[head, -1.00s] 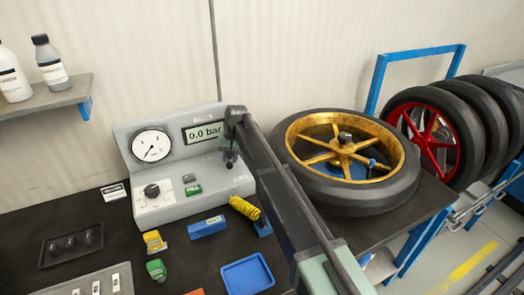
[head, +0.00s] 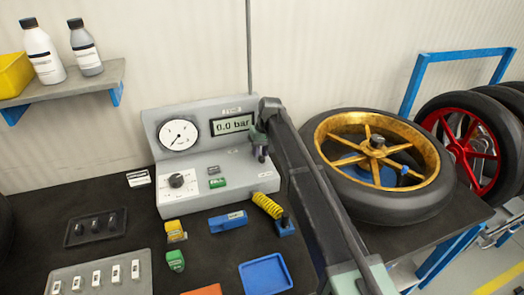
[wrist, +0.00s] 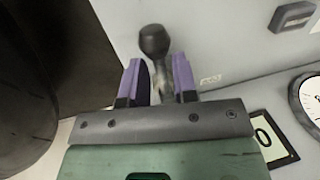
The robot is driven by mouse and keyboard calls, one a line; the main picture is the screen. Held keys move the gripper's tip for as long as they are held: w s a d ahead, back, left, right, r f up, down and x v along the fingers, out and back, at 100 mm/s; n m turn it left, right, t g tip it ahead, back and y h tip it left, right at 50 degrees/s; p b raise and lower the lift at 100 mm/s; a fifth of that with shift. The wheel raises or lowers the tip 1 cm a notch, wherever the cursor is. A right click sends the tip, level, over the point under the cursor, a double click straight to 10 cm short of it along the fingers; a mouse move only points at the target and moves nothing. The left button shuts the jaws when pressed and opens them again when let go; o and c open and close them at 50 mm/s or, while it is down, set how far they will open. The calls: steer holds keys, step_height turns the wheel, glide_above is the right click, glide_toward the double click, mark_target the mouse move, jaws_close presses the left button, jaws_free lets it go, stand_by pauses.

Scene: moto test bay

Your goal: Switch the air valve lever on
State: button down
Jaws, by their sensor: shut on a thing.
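The air valve lever (wrist: 155,42) shows in the wrist view as a short shaft with a round black knob. It stands out from the grey panel. My gripper (wrist: 158,80) is shut on its shaft, with one purple-lined finger on each side; the knob sticks out beyond the fingertips. In the head view my gripper (head: 259,153) is at the right end of the grey test console (head: 262,183). There my gripper and arm hide the lever, so its on or off position cannot be told. The console's display (head: 232,124) reads 0.0 bar.
A round gauge (head: 178,135), a black knob (head: 176,181) and a green FILL button (head: 217,182) are on the console. A yellow coiled hose (head: 267,205) lies in front. A gold-rimmed wheel (head: 443,190) lies right of my arm. A blue tray (head: 265,274) is near the front.

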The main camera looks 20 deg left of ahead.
steer(key=c, duration=1.2)
jaws_free()
steer(key=shift+s+d, duration=0.15)
steer(key=shift+d, duration=0.1)
steer(key=shift+o, duration=0.2)
steer(key=shift+a, duration=0.1)
step_height(320, 180, up, 11)
steer(key=w+d+p, duration=0.1)
steer(key=p, duration=0.9)
steer(key=shift+w+d+f+p, duration=0.2)
steer(key=shift+w+d+p, duration=0.05)
steer(key=shift+d+p, duration=0.1)
steer(key=s+d+m, duration=0.3)
steer(key=s+d, duration=0.5)
steer(key=d, duration=0.7)
steer(key=s+d+m+t+h, duration=0.1)
steer(key=s+d, duration=0.7)
steer(key=d, duration=0.8)
steer(key=s+d+m, duration=0.4)
steer(key=s+d, duration=0.4)
steer(key=d, duration=0.8)
steer(key=shift+s+f+m+h, duration=0.15)
steer(key=shift+f+m+h, duration=0.05)
steer(key=shift+m+h, duration=0.1)
